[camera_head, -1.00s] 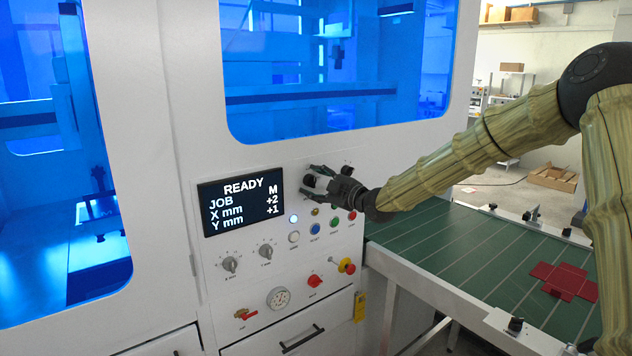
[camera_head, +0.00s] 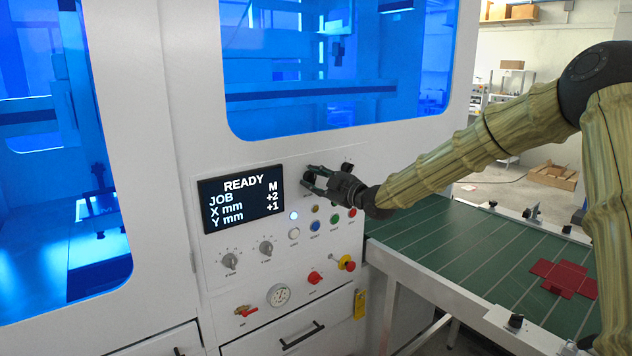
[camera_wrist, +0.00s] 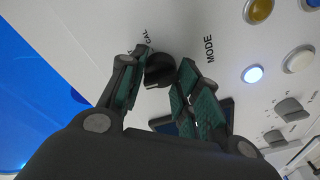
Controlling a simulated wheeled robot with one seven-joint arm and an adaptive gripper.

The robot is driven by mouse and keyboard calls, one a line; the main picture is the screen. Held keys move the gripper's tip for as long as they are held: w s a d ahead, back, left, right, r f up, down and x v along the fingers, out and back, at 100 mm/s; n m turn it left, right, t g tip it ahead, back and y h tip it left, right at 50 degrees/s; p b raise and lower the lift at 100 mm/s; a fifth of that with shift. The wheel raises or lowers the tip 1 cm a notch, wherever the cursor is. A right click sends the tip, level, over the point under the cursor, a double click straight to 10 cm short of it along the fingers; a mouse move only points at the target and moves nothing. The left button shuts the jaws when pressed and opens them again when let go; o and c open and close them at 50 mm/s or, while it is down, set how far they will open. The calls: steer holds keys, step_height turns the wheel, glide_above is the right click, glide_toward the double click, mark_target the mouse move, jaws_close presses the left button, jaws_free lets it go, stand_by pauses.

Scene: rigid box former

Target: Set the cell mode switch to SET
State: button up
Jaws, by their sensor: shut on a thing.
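The mode switch (camera_wrist: 158,70) is a round black knob on the white panel, seen in the wrist view beside the printed words CAL and MODE. No SET label is readable, so I cannot tell its setting. My gripper (camera_head: 312,180) is at the panel just right of the display in the head view, where its fingers mostly hide the knob. In the wrist view my gripper (camera_wrist: 160,78) has one finger on each side of the knob and is shut on it.
The display (camera_head: 242,199) reads READY, JOB M, X +2, Y +1. Several buttons (camera_head: 315,226) and two grey knobs (camera_head: 230,261) sit below. A red knob (camera_head: 315,278) and gauge (camera_head: 279,295) are lower. A green table (camera_head: 450,235) carries a red blank (camera_head: 565,278).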

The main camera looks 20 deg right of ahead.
steer(key=m+b, duration=0.1)
steer(key=m, duration=0.3)
steer(key=shift+m+t+b, duration=0.4)
steer(key=shift+d+m+b, duration=0.1)
steer(key=shift+m+b, duration=0.4)
steer(key=shift+m, duration=1.2)
steer(key=shift+r, duration=0.15)
steer(key=o, duration=0.8)
steer(key=shift+o, duration=1)
steer(key=v, duration=1.2)
steer(key=shift+f, duration=0.35)
